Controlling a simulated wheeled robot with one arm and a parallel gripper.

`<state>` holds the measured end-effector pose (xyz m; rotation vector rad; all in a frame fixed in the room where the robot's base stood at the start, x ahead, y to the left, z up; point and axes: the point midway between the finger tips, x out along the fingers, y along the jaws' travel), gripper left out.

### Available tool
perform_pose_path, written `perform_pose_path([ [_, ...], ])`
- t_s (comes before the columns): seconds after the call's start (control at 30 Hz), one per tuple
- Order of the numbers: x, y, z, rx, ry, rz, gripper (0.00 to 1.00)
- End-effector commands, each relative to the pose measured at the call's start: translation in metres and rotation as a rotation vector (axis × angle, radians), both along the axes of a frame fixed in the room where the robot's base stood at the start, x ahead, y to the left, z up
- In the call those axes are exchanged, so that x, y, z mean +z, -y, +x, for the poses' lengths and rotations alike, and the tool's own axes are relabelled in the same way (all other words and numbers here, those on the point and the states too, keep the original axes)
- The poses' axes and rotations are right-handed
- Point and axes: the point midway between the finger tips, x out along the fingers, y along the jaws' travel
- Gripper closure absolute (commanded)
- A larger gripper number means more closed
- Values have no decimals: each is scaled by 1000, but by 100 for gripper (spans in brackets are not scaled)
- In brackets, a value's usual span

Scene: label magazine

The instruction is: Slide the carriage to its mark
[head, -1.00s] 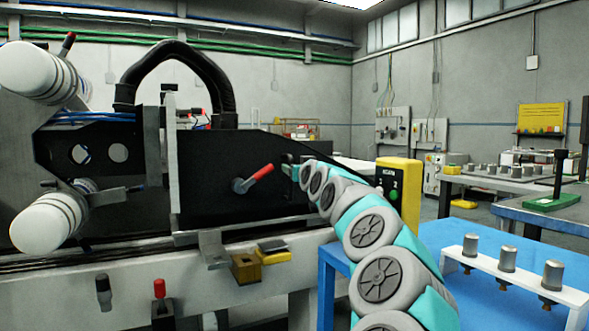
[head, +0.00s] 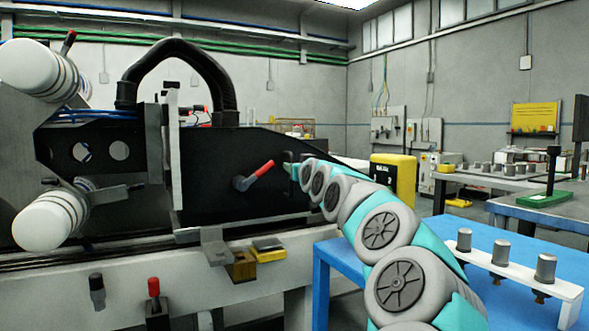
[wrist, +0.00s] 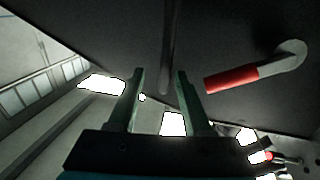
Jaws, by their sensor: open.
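The carriage is a black plate (head: 215,180) with white rolls at its left, standing on a rail along the pale bench. A red-handled lever (head: 255,175) sticks out of the plate; it also shows at the upper right in the wrist view (wrist: 245,77). My gripper (head: 290,171) is at the right part of the plate, small and partly hidden by my arm in the head view. In the wrist view my gripper (wrist: 160,75) is open, and a dark upright bar (wrist: 168,50) on the plate lies between and beyond its fingertips. I cannot tell whether they touch. I cannot make out the mark.
A metal bracket (head: 215,246), a brass block (head: 241,266) and a yellow block (head: 268,250) sit at the bench's front edge below the plate. A yellow control box (head: 393,178) stands behind my arm. A blue table (head: 480,238) with a white rack is at the right.

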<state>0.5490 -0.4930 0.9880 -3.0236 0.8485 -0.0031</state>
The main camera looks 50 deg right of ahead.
Motion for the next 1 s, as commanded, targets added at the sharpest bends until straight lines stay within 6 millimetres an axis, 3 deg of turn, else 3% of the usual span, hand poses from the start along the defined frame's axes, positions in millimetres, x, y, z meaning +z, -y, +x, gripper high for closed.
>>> perform_pose_path([
  [0.3,-1,-19,-35,-2,0,1,50],
  [0.8,-2,-26,-38,5,-6,5,50],
  [0.87,-7,-38,-31,26,-22,12,50],
  [0.97,-26,-79,-13,96,-86,45,50],
  [1.0,-37,-103,-5,135,-123,61,50],
])
